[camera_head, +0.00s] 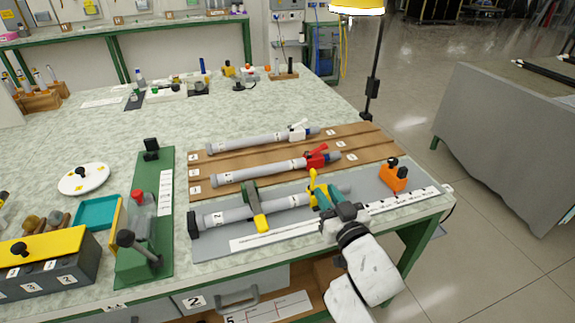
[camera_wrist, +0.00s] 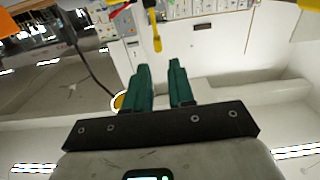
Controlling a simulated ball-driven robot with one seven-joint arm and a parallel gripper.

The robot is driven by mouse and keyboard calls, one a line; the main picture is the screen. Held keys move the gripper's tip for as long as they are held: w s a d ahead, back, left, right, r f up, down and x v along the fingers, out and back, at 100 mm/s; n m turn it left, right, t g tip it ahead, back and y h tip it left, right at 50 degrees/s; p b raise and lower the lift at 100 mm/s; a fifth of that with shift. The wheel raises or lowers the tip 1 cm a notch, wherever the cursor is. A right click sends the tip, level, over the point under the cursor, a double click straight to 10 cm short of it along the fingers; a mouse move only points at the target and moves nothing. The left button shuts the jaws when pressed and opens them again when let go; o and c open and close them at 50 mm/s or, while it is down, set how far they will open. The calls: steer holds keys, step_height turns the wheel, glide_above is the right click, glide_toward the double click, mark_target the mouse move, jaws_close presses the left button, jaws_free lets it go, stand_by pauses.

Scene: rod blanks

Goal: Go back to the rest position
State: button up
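My gripper (camera_head: 326,194) has two green fingers and stands over the right part of the grey fixture board (camera_head: 215,249) in the head view. In the wrist view its fingers (camera_wrist: 161,72) are apart, with nothing between them. A grey rod numbered 2 (camera_head: 232,214) lies on the board, under a green and yellow clamp (camera_head: 256,208). A yellow upright part (camera_head: 313,184) stands close to the fingers; I cannot tell whether they touch. Two more grey rods, one with a white clamp (camera_head: 245,143) and one with a red clamp (camera_head: 250,174), lie on the brown rack (camera_head: 365,134).
An orange block (camera_head: 394,177) with black knobs stands right of my gripper. A green board (camera_head: 154,200) with upright posts, a teal tray (camera_head: 97,213) and a yellow-topped box (camera_head: 45,250) stand at left. The bench's back middle (camera_head: 270,110) is clear. A lamp pole (camera_head: 372,85) rises behind.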

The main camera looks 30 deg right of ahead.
steer(key=s+a+f+g+y+p, duration=0.1)
steer(key=s+a+f+g+p, duration=0.15)
steer(key=s+f+g, duration=0.5)
steer(key=s+a+f+g+y+p, duration=0.25)
steer(key=s+f+g, duration=0.2)
steer(key=s, duration=0.55)
steer(key=s+a+f+n+g+y+p, duration=0.1)
steer(key=s+a+n+g, duration=0.1)
steer(key=s, duration=0.8)
steer(key=shift+s+a+n+g, duration=0.3)
steer(key=shift+a+g, duration=0.55)
steer(key=shift+g, duration=0.35)
